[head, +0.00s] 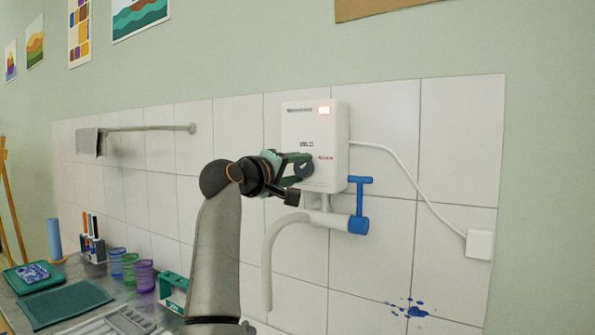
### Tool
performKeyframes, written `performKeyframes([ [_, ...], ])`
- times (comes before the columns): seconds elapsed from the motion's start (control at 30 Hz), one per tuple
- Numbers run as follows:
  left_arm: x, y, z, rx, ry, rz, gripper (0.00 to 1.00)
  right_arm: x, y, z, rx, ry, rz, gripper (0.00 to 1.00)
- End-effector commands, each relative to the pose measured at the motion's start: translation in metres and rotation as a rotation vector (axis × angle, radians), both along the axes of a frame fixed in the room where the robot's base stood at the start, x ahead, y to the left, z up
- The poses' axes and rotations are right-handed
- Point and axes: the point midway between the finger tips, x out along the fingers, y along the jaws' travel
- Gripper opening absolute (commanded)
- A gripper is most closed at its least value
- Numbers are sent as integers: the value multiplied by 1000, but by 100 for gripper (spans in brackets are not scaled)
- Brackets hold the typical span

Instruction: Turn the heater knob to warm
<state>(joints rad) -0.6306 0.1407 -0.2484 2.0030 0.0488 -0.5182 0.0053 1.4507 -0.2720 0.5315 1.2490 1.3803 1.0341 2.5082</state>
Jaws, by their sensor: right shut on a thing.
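The heater (336,130) is a white box on the tiled wall, with a red lit display near its top. Its dark round knob (305,168) is low on the front face, partly covered by my gripper. My right gripper (300,167) is shut on the knob, with its green fingers on either side of it. Small lettering shows above and to the right of the knob, too small to read for certain. The knob's exact setting cannot be told. My left gripper is not in view.
Under the heater are a grey spout (272,250) and a blue tap handle (360,205). A white cable runs right to a wall box (479,244). Cups (144,276), a green mat (66,303) and a brush holder (93,248) stand lower left. A towel rail (150,128) is at left.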

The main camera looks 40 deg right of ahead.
Motion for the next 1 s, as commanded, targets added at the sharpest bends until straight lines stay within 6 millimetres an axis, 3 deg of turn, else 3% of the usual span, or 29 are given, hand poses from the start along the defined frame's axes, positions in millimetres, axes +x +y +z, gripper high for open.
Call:
performKeyframes([
  [0.33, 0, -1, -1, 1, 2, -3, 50, 0, 0, -1, 36, -120, -1, 0],
  [0.83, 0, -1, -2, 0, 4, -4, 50, 0, 0, -1, 43, -139, -1, 0],
  [0.87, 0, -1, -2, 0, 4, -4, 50, 0, 0, -1, 43, -139, -1, 53],
  [1.0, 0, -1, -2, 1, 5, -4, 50, 0, 0, -1, 41, -137, -1, 69],
])
